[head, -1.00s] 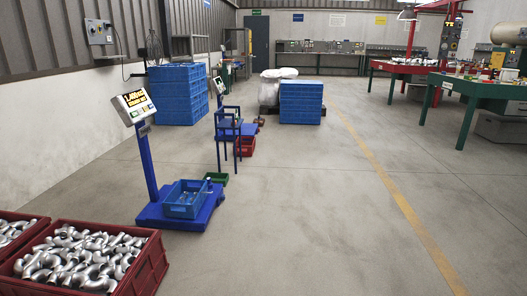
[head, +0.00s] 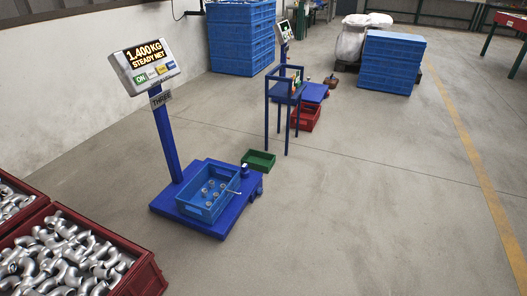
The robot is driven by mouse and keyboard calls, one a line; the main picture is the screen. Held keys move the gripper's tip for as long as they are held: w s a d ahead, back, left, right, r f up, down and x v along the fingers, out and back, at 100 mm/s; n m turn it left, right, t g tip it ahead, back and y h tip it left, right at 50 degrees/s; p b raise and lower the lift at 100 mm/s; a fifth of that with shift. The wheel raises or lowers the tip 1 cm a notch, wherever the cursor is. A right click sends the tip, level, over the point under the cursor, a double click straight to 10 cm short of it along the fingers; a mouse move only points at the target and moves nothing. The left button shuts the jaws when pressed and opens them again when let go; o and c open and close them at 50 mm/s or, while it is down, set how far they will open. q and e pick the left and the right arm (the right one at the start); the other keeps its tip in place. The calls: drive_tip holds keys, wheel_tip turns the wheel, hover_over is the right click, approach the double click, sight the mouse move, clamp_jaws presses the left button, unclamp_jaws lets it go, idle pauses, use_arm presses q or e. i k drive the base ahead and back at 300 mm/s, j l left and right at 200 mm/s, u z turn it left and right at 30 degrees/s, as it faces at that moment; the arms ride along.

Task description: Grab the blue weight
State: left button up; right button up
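A small blue piece (head: 260,190) stands at the right edge of the blue floor scale (head: 170,210); it may be the blue weight, but it is too small to be sure. A small silver-topped piece (head: 244,170) stands at the platform's back right corner. A blue crate (head: 192,211) sits on the platform with several small metal parts inside. A thin light rod shows at the crate's right rim. The scale's display (head: 147,62) reads 1.400 KG, steady net. Neither of my grippers is in view.
A red bin (head: 150,278) full of metal elbows stands at front left. A green tray (head: 258,163) lies behind the scale. A blue stand (head: 286,97) and red box (head: 307,118) are further back, with stacked blue crates (head: 392,65) beyond. The floor at right is clear.

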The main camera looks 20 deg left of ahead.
sight(245, 173)
drive_tip(key=i+u, duration=0.35)
drive_tip(key=i, duration=0.15)
drive_tip(key=i+l+u, duration=0.2)
drive_tip(key=i+u, duration=0.15)
drive_tip(key=i, duration=0.15)
drive_tip(key=i+u, duration=0.25)
drive_tip(key=u, duration=0.15)
drive_tip(key=i+l+u, duration=0.1)
drive_tip(key=i+u, duration=0.25)
drive_tip(key=i+l+u, duration=0.1)
drive_tip(key=u, duration=0.3)
drive_tip(key=i+l+u, duration=0.4)
drive_tip(key=k+j, duration=0.05)
drive_tip(key=j, duration=0.05)
